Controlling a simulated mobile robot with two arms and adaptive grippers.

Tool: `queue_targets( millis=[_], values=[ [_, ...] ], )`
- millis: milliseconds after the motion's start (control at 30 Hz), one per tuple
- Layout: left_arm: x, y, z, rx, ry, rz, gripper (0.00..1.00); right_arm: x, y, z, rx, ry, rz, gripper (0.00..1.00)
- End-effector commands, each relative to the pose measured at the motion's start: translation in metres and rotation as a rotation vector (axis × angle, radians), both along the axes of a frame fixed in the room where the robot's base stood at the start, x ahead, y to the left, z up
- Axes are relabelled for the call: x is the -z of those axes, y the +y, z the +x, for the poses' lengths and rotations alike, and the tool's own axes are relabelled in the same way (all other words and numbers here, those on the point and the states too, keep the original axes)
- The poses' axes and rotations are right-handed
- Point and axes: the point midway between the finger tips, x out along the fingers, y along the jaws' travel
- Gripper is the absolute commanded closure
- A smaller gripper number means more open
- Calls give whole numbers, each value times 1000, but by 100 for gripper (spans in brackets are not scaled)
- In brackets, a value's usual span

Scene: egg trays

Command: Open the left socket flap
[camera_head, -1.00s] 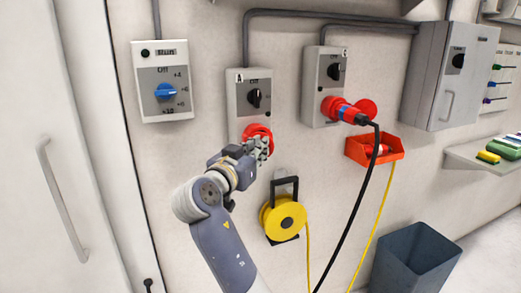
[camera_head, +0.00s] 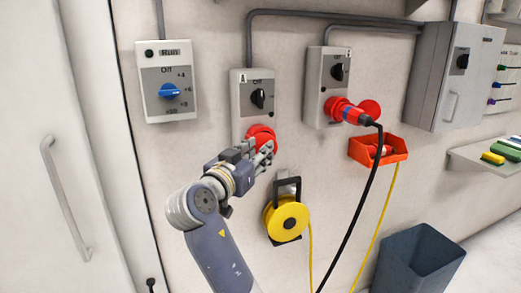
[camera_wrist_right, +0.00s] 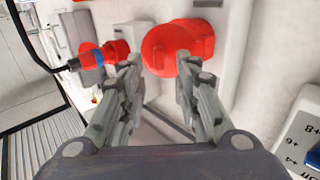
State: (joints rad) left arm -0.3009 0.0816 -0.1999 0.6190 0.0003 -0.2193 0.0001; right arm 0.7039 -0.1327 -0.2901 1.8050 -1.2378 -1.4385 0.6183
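The left socket, under the switch box marked A (camera_head: 253,92), has a red round flap (camera_head: 259,132). My right gripper (camera_head: 268,150) is at the flap's lower right edge in the head view. In the right wrist view my right gripper (camera_wrist_right: 156,62) has its two fingers spread apart with nothing clamped between them. The red flap (camera_wrist_right: 160,48) lies just beyond the fingertips, partly behind the right-hand finger. Whether a finger touches the flap, I cannot tell. How far the flap stands open is also unclear. My left gripper is out of view.
The right socket (camera_head: 338,108) holds a red and blue plug (camera_head: 354,115) with a black cable hanging down. A yellow cable reel (camera_head: 286,219) hangs just below my gripper. A red bin (camera_head: 394,149) is on the wall to the right. A blue dial box (camera_head: 168,82) is at left.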

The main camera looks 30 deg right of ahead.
Motion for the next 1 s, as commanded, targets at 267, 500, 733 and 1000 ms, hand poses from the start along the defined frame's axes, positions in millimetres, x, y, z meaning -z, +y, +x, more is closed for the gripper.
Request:
queue_targets(
  millis=[267,500,733,1000],
  values=[
    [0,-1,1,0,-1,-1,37,1,36,-26,-2,0,4,70],
    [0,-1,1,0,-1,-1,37,0,44,-33,0,0,1,70],
    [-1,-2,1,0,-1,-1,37,1,43,-32,-4,2,4,88],
    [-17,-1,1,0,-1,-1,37,44,30,11,-187,50,155,100]
  ],
)
